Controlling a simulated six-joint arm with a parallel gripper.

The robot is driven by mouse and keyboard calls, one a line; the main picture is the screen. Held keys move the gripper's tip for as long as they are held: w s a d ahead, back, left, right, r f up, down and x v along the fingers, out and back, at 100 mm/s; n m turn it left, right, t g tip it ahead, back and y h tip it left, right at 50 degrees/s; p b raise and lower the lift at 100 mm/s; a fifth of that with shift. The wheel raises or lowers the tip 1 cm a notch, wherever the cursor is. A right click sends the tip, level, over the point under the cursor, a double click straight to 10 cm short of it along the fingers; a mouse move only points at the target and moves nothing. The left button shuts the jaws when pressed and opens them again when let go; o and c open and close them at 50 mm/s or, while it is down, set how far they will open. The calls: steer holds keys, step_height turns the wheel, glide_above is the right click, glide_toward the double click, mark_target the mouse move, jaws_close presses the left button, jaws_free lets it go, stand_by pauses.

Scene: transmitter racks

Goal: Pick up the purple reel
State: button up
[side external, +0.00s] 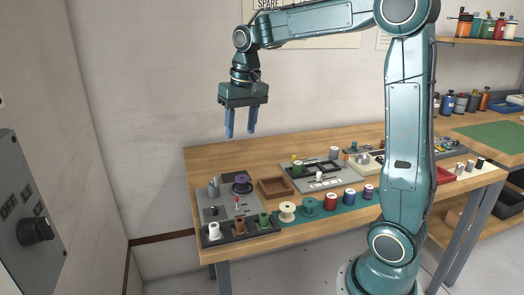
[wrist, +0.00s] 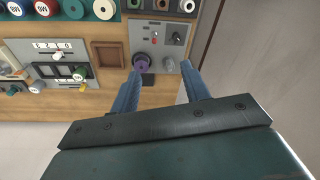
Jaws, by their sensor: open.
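The purple reel (side external: 242,181) sits on a grey panel (side external: 234,204) at the left end of the wooden table. In the wrist view the purple reel (wrist: 142,62) shows just beyond the tip of my gripper's left finger. My gripper (side external: 240,136) is open and empty, with its blue fingers pointing down, high above the left end of the table. In the wrist view my gripper (wrist: 160,75) has its two fingers spread apart, with the grey panel below and beyond them.
A brown tray (side external: 276,189) stands right of the grey panel. A dark rack (side external: 240,233) with several spools runs along the front, beside a row of reels on a green strip. A grey cylinder (side external: 213,186) stands left of the purple reel. Air around my gripper is clear.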

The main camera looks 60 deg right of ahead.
steer(key=w+d+f+m+g, duration=0.1)
steer(key=w+d+f, duration=0.3)
steer(key=d+f, duration=0.1)
steer(key=w+d+f+m+g+y, duration=0.1)
steer(key=w+d+f, duration=0.3)
steer(key=d, duration=0.4)
steer(key=shift+w+f+m, duration=0.3)
steer(key=shift+f+m, duration=0.5)
steer(key=shift+f, duration=0.05)
steer(key=shift+d+f, duration=0.1)
glide_above(242, 178)
steer(key=f, duration=0.8)
steer(key=shift+w+d, duration=0.1)
steer(key=shift+d, duration=0.15)
steer(key=shift+f, duration=0.15)
steer(key=shift+a+f, duration=0.2)
steer(key=shift+f, duration=2.4)
